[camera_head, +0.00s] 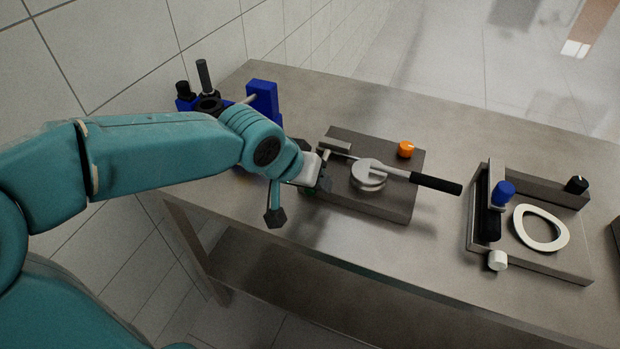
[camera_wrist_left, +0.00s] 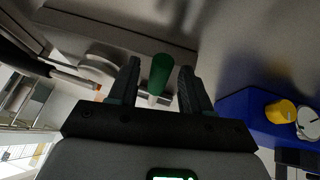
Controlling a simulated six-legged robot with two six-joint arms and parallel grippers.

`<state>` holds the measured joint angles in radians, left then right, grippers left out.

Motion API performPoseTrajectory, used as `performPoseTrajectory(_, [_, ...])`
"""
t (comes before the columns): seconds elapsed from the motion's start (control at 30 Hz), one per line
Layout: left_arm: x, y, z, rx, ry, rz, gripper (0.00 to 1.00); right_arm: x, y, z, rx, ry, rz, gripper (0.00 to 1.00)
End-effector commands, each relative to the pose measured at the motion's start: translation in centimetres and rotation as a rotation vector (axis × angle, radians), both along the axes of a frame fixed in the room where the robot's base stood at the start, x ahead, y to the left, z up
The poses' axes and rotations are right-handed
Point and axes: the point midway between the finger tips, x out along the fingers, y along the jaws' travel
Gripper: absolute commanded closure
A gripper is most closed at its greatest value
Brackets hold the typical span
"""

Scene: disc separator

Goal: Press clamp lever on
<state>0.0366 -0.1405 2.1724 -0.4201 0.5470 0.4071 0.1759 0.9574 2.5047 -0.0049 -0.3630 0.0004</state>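A lever with a green grip (camera_wrist_left: 160,72) and a pale stem stands between the two fingers of my left gripper (camera_wrist_left: 155,85) in the left wrist view. The fingers are apart, with a gap on each side of the grip. In the head view my left gripper (camera_head: 320,180) is at the left edge of a dark base plate (camera_head: 390,207) and hides most of the green lever. On that plate sits a round metal disc holder (camera_head: 369,174) with a long black-handled lever (camera_head: 436,183) pointing right. My right gripper is not in view.
An orange knob (camera_head: 406,149) is at the plate's back edge. A blue fixture (camera_head: 263,100) with black posts stands behind my left arm. To the right is another fixture with a blue knob (camera_head: 503,193) and a cream ring (camera_head: 541,228). The metal table (camera_head: 440,245) is clear between.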

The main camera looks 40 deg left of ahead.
Motion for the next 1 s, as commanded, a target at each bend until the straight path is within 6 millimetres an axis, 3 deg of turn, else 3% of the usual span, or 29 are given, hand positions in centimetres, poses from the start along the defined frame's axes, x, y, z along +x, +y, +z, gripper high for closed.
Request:
performPoseTrajectory(0.13, [-0.3,0.0,0.5,0.000,-0.001,0.000,0.52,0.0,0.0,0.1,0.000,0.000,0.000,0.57])
performPoseTrajectory(0.27, [-1.3,0.1,2.4,0.000,-0.004,0.000,0.52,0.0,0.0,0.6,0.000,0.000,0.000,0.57])
performPoseTrajectory(0.7, [-7.3,0.8,11.6,0.000,-0.005,-0.001,0.52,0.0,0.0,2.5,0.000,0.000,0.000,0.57])
performPoseTrajectory(1.0, [-8.9,0.9,13.7,0.000,0.000,0.000,0.52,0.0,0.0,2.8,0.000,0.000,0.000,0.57])
